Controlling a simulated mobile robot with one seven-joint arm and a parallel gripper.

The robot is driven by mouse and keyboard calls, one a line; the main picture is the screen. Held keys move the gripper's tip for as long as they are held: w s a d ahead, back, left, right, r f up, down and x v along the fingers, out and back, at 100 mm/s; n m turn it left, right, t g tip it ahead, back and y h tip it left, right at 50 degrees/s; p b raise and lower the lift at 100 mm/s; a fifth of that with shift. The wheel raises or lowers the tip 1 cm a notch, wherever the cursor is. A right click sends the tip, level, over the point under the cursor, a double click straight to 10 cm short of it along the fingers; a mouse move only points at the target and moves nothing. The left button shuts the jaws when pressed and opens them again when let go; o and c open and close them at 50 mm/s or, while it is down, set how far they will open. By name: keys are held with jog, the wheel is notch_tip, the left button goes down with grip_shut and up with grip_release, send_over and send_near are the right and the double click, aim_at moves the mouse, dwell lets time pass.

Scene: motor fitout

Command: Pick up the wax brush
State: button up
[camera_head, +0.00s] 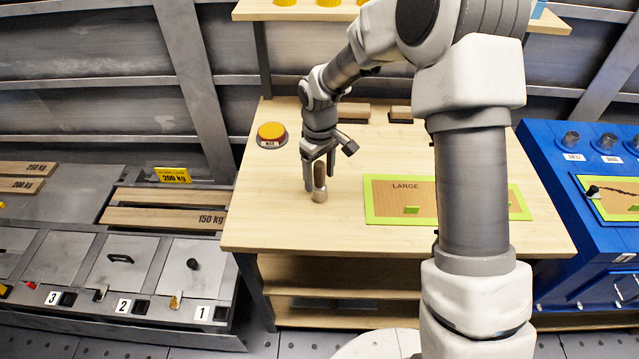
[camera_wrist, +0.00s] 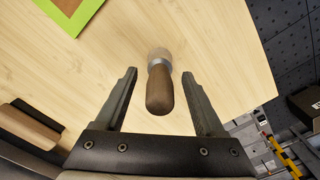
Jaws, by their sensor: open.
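The wax brush (camera_head: 319,184) stands upright on the wooden table, with a brown wooden handle on top and a pale metal-ringed end at the bottom. My gripper (camera_head: 322,186) points down over it in the head view, with a finger on either side of the handle. In the wrist view the brush (camera_wrist: 160,86) lies between the two spread fingers of my gripper (camera_wrist: 160,75). Gaps show between the handle and both fingers. The wax tin is not clearly identifiable.
The wooden table (camera_head: 270,215) has a green-edged board marked LARGE (camera_head: 400,207) right of the brush. An orange button (camera_head: 271,131) sits at the back left. Brown blocks (camera_head: 353,111) lie at the back. A blue cabinet (camera_head: 560,190) stands at the right. The table's front left is clear.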

grip_shut()
jog(key=shift+r, duration=0.2)
